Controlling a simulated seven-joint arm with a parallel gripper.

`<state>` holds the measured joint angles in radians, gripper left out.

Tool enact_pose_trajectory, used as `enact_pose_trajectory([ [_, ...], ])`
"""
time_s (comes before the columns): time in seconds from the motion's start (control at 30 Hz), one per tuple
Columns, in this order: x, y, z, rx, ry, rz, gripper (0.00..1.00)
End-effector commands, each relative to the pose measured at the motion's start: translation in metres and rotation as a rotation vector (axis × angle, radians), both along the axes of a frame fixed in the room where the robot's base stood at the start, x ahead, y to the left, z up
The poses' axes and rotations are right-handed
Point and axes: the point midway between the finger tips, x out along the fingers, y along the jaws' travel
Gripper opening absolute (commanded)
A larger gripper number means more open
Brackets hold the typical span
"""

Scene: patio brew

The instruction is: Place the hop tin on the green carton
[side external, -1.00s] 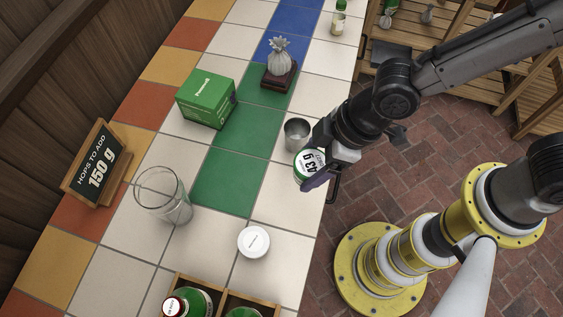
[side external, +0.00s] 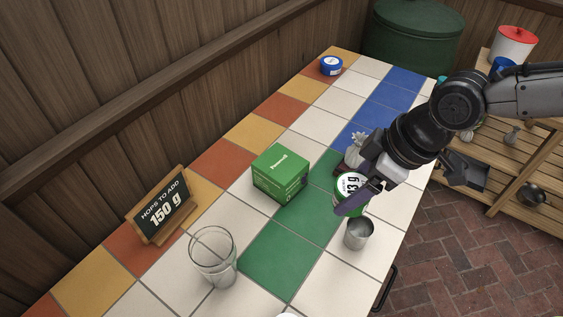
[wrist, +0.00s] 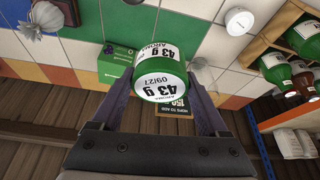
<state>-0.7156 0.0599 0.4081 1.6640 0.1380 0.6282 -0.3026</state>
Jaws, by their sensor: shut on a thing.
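The hop tin (side external: 350,190) is a white and green can marked 43 g. My gripper (side external: 358,196) is shut on it, with one finger on each side in the wrist view, where the tin (wrist: 160,80) fills the middle. The tin appears to be above the table, to the right of the green carton (side external: 281,174) and apart from it. The carton is a closed box standing on the tiles with a flat, bare top. In the wrist view the carton (wrist: 117,62) shows behind the left finger, partly hidden by it and the tin.
A metal cup (side external: 359,234) stands just below the tin in the side view. A grey pouch (side external: 355,152) is partly hidden behind my gripper. A clear glass (side external: 213,258) and a hops sign (side external: 161,207) stand left. A bottle crate (wrist: 270,45) shows in the wrist view.

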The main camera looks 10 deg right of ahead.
Motion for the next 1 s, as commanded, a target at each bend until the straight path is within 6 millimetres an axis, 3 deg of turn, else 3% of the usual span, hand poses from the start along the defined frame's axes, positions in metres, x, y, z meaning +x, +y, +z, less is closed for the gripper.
enact_pose_trajectory([
  [0.03, 0.018, -0.001, 0.004, 0.0, -0.001, -0.022, 0.21],
  [0.2, 0.062, -0.007, 0.013, 0.006, -0.01, -0.081, 0.21],
  [0.3, 0.079, -0.012, 0.011, 0.007, -0.013, -0.108, 0.21],
  [0.5, 0.096, -0.019, -0.002, -0.003, 0.0, -0.136, 0.21],
  [1.0, 0.17, 0.032, -0.047, -0.004, 0.001, -0.137, 0.21],
])
